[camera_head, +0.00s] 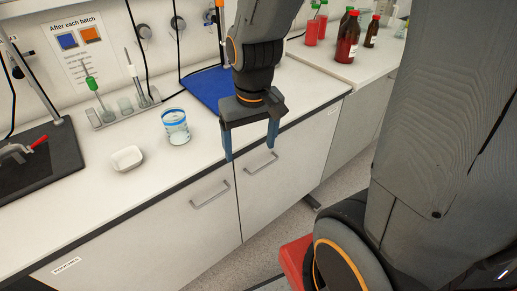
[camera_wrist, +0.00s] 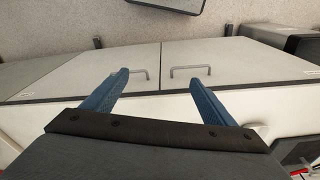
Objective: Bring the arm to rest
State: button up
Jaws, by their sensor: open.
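My gripper (camera_head: 251,147) hangs in front of the bench's front edge, its two blue fingers spread apart and pointing down. Nothing is between the fingers. In the wrist view, my gripper (camera_wrist: 158,92) shows both blue fingers apart, with the grey cabinet doors (camera_wrist: 205,58) beyond them. The upper part of my arm is cut off by the top of the head view.
A white dish (camera_head: 127,158), a rack (camera_head: 124,112) and a blue mat (camera_head: 208,90) are on the white bench (camera_head: 75,215). Brown bottles (camera_head: 347,40) and red-capped containers stand at the back right. Cabinet handles (camera_head: 210,195) stick out below. Floor (camera_head: 262,262) shows in front.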

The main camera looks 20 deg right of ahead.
jog(key=shift+s+d+f, duration=0.15)
jog(key=shift+s+d, duration=0.25)
jog(key=shift+s, duration=0.15)
jog(key=shift+s+d+f, duration=0.15)
jog(key=shift+s+d, duration=0.2)
jog(key=shift+s, duration=0.15)
